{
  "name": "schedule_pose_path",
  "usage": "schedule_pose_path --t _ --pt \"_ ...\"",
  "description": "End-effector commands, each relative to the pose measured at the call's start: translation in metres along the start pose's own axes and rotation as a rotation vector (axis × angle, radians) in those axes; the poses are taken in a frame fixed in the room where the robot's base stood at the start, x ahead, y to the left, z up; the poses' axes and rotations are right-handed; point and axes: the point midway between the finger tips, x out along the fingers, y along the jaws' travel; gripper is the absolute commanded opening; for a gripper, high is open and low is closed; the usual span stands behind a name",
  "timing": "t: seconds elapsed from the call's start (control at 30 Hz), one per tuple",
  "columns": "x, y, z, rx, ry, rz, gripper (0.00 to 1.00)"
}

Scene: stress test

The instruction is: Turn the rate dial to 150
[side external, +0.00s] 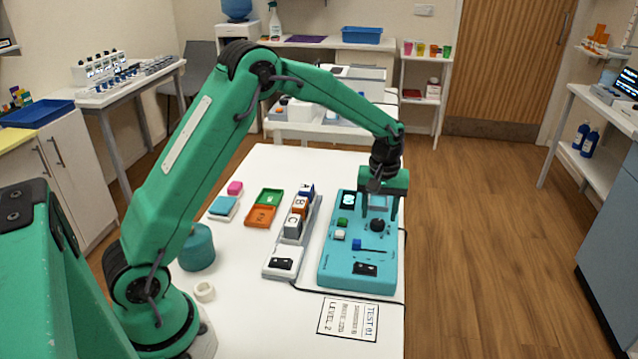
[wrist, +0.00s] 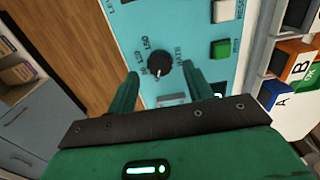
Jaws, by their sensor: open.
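The rate dial is a round black knob (wrist: 159,65) on the teal device (side external: 335,262), and it also shows in the side view (side external: 377,226). Small numbers are printed around its left side in the wrist view, with lettering that seems to read RATE to its right. A light mark shows on the knob, but I cannot tell exactly which number it points to. My gripper (wrist: 161,76) is open, its green fingers on either side of the knob at its near edge. In the side view my gripper (side external: 379,208) is just above the dial. Contact is unclear.
The device also carries a green button (wrist: 221,48), a white button (wrist: 224,11) and a blue lever (side external: 372,247). A rack of lettered blocks (side external: 293,225) stands left of it. A paper sheet (side external: 348,319) lies in front.

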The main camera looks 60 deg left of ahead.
Motion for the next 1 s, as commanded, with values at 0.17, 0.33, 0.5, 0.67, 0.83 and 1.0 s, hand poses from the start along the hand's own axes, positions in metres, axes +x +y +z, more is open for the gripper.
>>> schedule_pose_path --t 0.17,0.33,0.5,0.67,0.83,1.0 --pt "0.018 0.000 0.000 0.000 -0.002 -0.002 0.51" --pt "0.025 0.000 0.000 0.000 0.000 0.000 0.51" --pt "0.026 0.000 0.000 0.000 0.000 0.000 0.51" --pt "0.026 0.000 0.000 0.000 0.000 0.000 0.39" --pt "0.025 0.000 0.000 0.000 0.000 0.000 0.06" --pt "0.025 0.000 0.000 0.003 0.000 0.000 0.06"
